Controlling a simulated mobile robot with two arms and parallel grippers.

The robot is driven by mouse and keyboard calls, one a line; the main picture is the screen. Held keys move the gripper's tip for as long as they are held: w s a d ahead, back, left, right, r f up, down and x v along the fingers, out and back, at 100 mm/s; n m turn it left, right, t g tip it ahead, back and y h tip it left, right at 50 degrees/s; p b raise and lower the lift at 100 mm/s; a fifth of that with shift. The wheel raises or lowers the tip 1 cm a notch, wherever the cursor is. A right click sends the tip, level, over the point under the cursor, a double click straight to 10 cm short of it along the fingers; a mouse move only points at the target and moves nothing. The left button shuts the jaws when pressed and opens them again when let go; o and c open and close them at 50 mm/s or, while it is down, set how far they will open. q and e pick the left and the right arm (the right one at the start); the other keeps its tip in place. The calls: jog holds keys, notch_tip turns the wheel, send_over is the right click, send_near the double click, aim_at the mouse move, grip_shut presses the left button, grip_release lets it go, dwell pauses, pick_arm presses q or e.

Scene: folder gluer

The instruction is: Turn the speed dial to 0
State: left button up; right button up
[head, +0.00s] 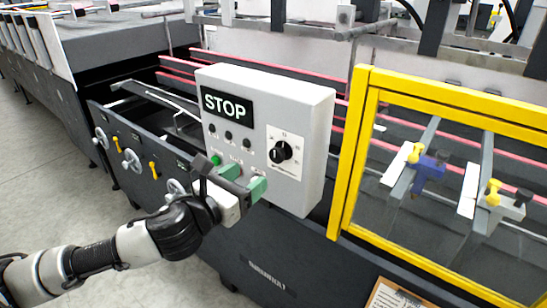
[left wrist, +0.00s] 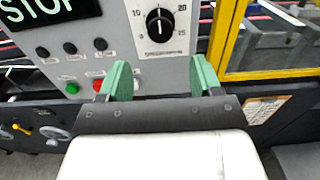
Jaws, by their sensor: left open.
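The speed dial is a black knob (head: 281,152) on a white plate at the right of the grey control box (head: 318,120). In the left wrist view the dial (left wrist: 159,25) shows a white pointer line and the numbers 10, 15, 20 and 25 around it. The pointer looks roughly upright there, but its exact reading is hard to tell. My left gripper (head: 243,178) has green fingers and is in front of the panel, below and left of the dial. In the left wrist view its fingers (left wrist: 158,80) stand apart with nothing between them, below the dial. My right gripper is not in view.
A lit STOP display (head: 228,106), black buttons (head: 228,134) and a green button (head: 216,159) are on the same panel. A red button (left wrist: 98,85) sits near the left finger. A yellow-framed guard (head: 347,160) stands right of the box. A clipboard (head: 395,295) hangs below.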

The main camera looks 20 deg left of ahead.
aim_at(275, 158)
pick_arm(q)
jog(key=p+x, duration=0.2)
jog(key=x, duration=0.7)
jog(key=shift+w+d+f, duration=0.1)
jog(key=shift+w, duration=0.2)
jog(key=c, duration=0.9)
